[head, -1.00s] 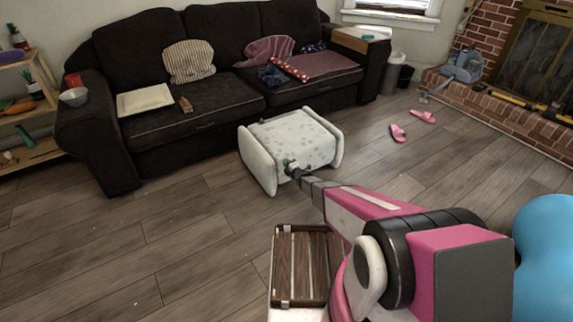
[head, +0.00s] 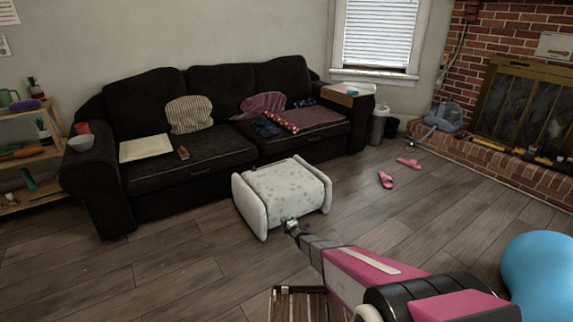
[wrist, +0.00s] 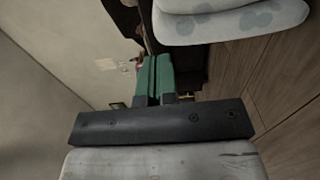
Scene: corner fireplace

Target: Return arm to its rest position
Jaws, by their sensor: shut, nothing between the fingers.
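My arm reaches forward from the bottom right of the head view, mostly straight and stretched out. My gripper (head: 289,224) is at its far end, small in the head view, overlapping the lower front edge of the white ottoman (head: 285,188). I cannot tell whether they touch. In the wrist view the two green fingers of my gripper (wrist: 153,78) lie side by side, shut with nothing between them. The ottoman also shows at the top of the wrist view (wrist: 225,22), apart from the fingers in the picture.
A black sofa (head: 215,150) stands behind the ottoman, with a shelf (head: 25,150) at its left. Pink slippers (head: 386,179) lie on the floor. A blue ball (head: 540,275) is close at the right, near my arm. Wood floor is clear at the left front.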

